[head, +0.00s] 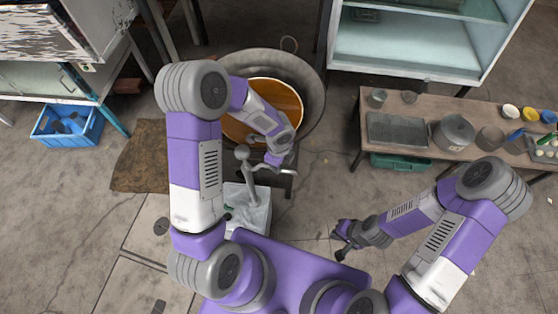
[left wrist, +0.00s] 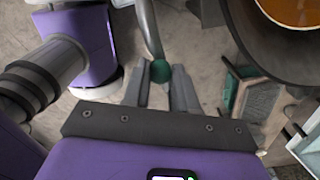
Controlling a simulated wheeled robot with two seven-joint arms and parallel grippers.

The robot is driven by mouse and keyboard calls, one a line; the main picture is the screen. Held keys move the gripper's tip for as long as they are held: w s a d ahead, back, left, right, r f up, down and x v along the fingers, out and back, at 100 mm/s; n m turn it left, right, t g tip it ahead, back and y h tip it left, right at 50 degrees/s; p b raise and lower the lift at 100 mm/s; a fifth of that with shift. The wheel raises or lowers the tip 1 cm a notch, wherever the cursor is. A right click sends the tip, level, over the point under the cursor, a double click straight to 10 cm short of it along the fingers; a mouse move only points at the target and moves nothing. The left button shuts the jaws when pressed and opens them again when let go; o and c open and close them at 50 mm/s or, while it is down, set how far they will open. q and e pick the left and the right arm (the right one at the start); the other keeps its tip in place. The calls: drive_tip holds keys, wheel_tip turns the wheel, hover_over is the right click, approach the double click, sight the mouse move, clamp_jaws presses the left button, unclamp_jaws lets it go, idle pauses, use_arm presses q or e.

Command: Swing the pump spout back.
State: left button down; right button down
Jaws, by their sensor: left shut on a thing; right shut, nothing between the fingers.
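The pump (head: 243,154) is a grey upright post with a rounded top, standing in front of the big round vat (head: 315,85). In the left wrist view a curved grey pipe, which looks like the pump spout (left wrist: 149,28), comes down to a green end (left wrist: 160,71) between the fingers. My left gripper (head: 275,162) is shut on it, close to the pump and the vat's near side; my own arm partly hides this in the head view. My right gripper (head: 341,243) is shut and empty, low over the floor to the right.
The vat holds orange-brown liquid (head: 262,128). A pale block-like container (head: 248,216) stands below the pump. A wooden bench (head: 390,150) on the right bears a pot (head: 453,133), a grey tray and small bowls. A blue crate (head: 67,126) is at the left. Floor around my right gripper is clear.

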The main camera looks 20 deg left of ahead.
use_arm(q)
drive_tip(key=shift+s, duration=0.1)
drive_tip(key=c, duration=0.9)
unclamp_jaws()
drive_tip(key=shift+r, duration=0.1)
wheel_tip(320, 180, up, 8)
drive_tip(key=p, duration=0.2)
drive_tip(key=shift+f+p, duration=0.25)
drive_tip(key=shift+p, duration=0.15)
drive_tip(key=shift+f, duration=0.1)
